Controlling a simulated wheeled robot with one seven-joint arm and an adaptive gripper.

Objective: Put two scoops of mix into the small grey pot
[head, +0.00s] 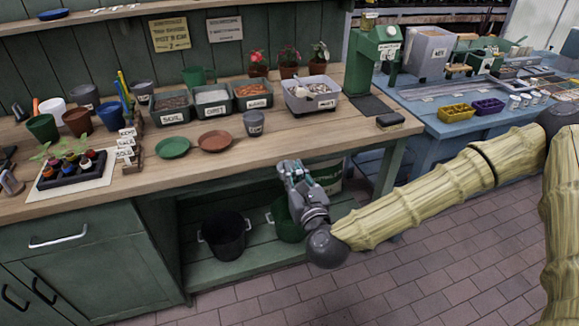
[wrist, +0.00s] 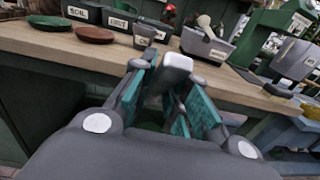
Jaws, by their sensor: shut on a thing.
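The small grey pot (head: 254,123) stands upright near the bench's front edge; in the wrist view the pot (wrist: 145,36) is just beyond my fingers. A pale grey tub (head: 311,100) of mix stands behind it to the right. The tub (wrist: 201,46) also shows in the wrist view, with a pale rounded handle sticking up from it. My gripper (head: 289,169) is in front of the bench edge, below and right of the pot. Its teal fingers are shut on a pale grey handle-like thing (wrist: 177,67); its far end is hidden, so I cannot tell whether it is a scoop.
Soil and grit tubs (head: 172,107) stand left of the mix tub. Green (head: 173,147) and terracotta (head: 214,140) saucers lie left of the pot. A dark brush-like block (head: 390,121) lies at the bench's right end. A black bucket (head: 224,235) sits on the lower shelf.

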